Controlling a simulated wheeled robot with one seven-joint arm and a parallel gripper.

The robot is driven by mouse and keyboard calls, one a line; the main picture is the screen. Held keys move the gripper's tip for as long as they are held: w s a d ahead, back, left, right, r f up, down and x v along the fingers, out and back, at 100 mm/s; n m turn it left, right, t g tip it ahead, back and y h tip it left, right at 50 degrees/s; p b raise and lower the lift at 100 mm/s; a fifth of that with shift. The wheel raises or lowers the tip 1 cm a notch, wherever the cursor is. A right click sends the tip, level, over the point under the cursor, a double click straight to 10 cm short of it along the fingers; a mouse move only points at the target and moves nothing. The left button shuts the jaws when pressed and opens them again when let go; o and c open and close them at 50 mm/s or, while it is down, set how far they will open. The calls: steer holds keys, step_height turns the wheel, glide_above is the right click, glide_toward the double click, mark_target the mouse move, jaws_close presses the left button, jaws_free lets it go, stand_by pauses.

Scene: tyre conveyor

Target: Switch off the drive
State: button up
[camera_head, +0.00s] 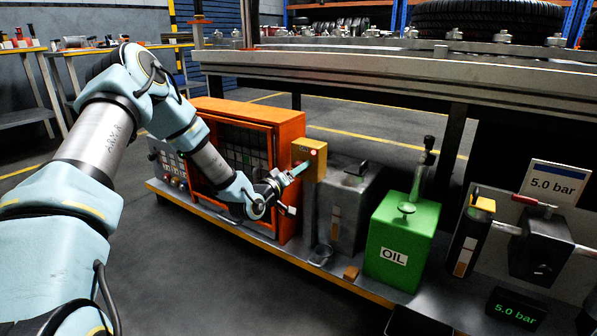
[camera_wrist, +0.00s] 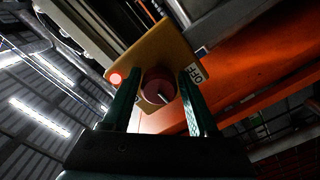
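A yellow switch box (camera_head: 316,158) stands on a post beside the orange cabinet. A small red lamp on its face is lit (camera_wrist: 115,78). In the wrist view the box (camera_wrist: 150,48) carries a dark red round knob (camera_wrist: 158,86) with a pale pointer line. An "OFF" label (camera_wrist: 196,74) sits to the right of the knob, and the pointer line does not point at it. My gripper (camera_head: 298,169) is at the box's face. In the wrist view its two green fingers (camera_wrist: 160,76) stand either side of the knob, apart, with narrow gaps seeming to show.
The orange cabinet (camera_head: 285,146) with a grille is close beside my forearm. A grey tank (camera_head: 345,207) and a green oil can (camera_head: 398,240) stand to the right. The conveyor frame (camera_head: 400,75) runs above and behind. Open floor lies in front.

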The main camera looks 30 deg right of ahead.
steer(key=o, duration=0.3)
steer(key=p+v, duration=0.2)
steer(key=v, duration=0.8)
steer(key=shift+s+a, duration=0.15)
steer(key=shift+a, duration=0.25)
steer(key=shift+r, duration=0.1)
